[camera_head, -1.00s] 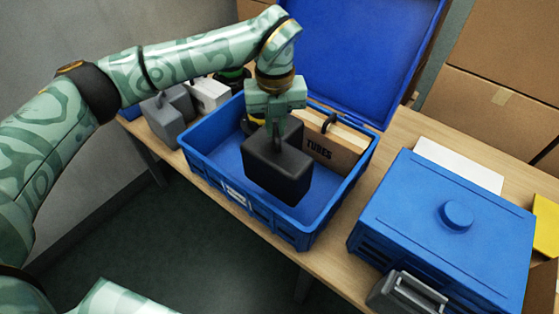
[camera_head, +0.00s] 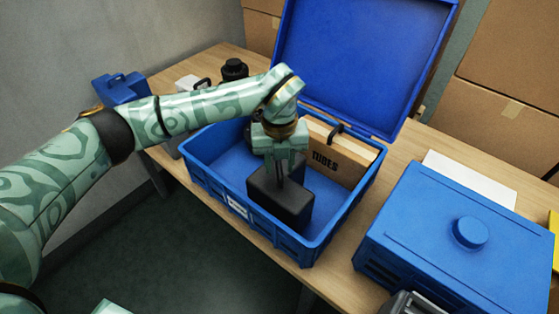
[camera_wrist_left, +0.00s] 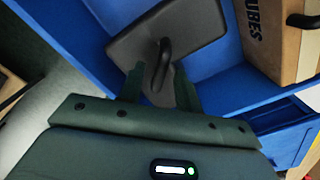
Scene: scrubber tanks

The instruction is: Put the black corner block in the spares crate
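The black corner block (camera_head: 290,207), a dark box with a loop handle on top, stands inside the open blue spares crate (camera_head: 215,183), low and apparently on its floor. My left gripper (camera_head: 281,178) is directly above the block, its fingers pointing down around the handle. In the left wrist view the block (camera_wrist_left: 195,25) lies beyond the fingertips. The two fingers (camera_wrist_left: 160,85) stand apart on either side of the handle, with gaps showing, so the gripper looks open. The writing on the crate's front label is too small to read. My right gripper is not in view.
A cardboard case marked TUBES (camera_head: 340,155) with a dark handle stands in the crate beside the block. The crate's raised lid (camera_head: 365,60) rises behind. A closed blue box (camera_head: 440,225) with a round knob stands to the right. A small blue thing (camera_head: 122,88) is at the far left.

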